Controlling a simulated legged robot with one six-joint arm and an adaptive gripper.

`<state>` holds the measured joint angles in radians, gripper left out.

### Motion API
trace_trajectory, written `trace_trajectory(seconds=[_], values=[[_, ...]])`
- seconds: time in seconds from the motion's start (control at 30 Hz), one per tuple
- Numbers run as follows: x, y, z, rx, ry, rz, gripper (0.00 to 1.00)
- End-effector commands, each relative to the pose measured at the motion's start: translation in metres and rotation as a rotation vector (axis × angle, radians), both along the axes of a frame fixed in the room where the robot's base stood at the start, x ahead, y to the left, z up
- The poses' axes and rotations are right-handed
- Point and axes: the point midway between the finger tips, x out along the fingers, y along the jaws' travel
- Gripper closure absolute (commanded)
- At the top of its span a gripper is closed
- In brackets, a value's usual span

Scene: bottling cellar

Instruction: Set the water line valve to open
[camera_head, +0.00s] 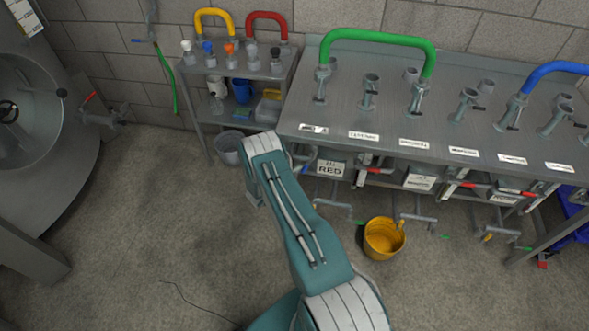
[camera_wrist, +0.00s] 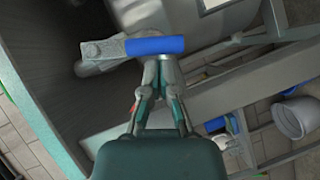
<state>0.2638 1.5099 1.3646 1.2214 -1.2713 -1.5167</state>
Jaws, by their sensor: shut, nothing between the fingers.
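A valve with a blue lever handle (camera_wrist: 155,46) shows in the wrist view. Its grey hub (camera_wrist: 100,52) is at the left end and the lever runs out to the right across the picture. My gripper (camera_wrist: 160,62) is shut and empty, its fingertips right at the lower edge of the blue lever. I cannot tell whether they touch it. No mark for open or closed can be read. In the head view my gripper is hidden behind my arm, by the left end of the steel bench (camera_head: 440,135).
A box labelled RED (camera_head: 331,167) and several red-handled valves (camera_head: 465,184) sit under the bench. A yellow bucket (camera_head: 384,238) stands on the floor. A small shelf (camera_head: 200,120) and a grey bucket (camera_head: 229,149) are to the left. Open floor lies at the left front.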

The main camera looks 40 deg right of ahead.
Motion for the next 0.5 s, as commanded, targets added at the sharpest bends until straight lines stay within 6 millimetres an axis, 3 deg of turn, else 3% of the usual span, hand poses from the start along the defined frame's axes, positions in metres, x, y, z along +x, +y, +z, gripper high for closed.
trace_trajectory(seconds=[0.17, 0.5], values=[[0.000, -0.002, -0.002, -0.008, 0.011, 0.000, 1.00], [-0.012, -0.012, -0.013, -0.169, 0.200, -0.001, 1.00]])
